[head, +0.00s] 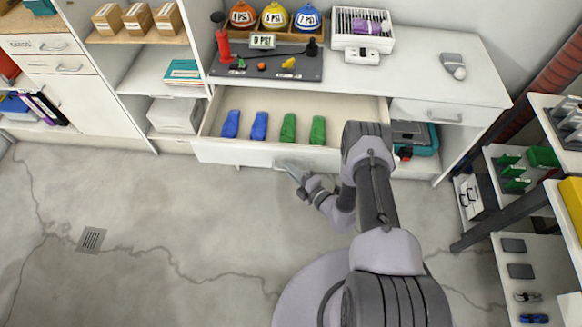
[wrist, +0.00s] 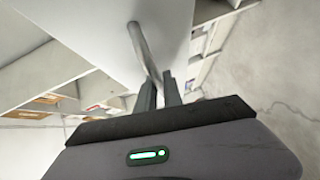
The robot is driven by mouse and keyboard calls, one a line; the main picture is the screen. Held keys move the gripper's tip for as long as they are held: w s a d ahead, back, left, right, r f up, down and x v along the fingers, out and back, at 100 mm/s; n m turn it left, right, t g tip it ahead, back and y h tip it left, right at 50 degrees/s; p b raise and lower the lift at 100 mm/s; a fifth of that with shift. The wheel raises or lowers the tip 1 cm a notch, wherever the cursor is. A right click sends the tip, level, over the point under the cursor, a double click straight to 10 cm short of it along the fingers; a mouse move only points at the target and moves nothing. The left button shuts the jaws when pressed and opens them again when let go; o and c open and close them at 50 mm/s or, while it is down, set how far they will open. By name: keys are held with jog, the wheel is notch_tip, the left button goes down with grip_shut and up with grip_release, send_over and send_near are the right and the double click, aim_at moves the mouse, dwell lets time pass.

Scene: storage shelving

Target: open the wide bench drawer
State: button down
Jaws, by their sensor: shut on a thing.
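The wide bench drawer (head: 240,153) is pulled out from under the white bench in the head view. Two blue items (head: 260,126) and two green items (head: 288,128) lie inside it. My gripper (head: 285,166) is at the middle of the drawer front, shut on the drawer's bar handle. In the wrist view the handle (wrist: 143,48) runs down to between the two fingers of my gripper (wrist: 160,90). In the head view the handle is partly hidden by my gripper.
A smaller bench drawer (head: 430,112) at the right is shut. Shelving (head: 540,250) stands at the right. The floor at the left is clear.

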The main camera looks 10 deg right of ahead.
dwell(0.3)
jog(key=c, duration=1.5)
grip_release()
jog(key=shift+s, duration=0.1)
jog(key=p+v, duration=0.4)
jog(key=v, duration=1.3)
jog(key=shift+s, duration=0.2)
jog(key=shift+d, duration=0.1)
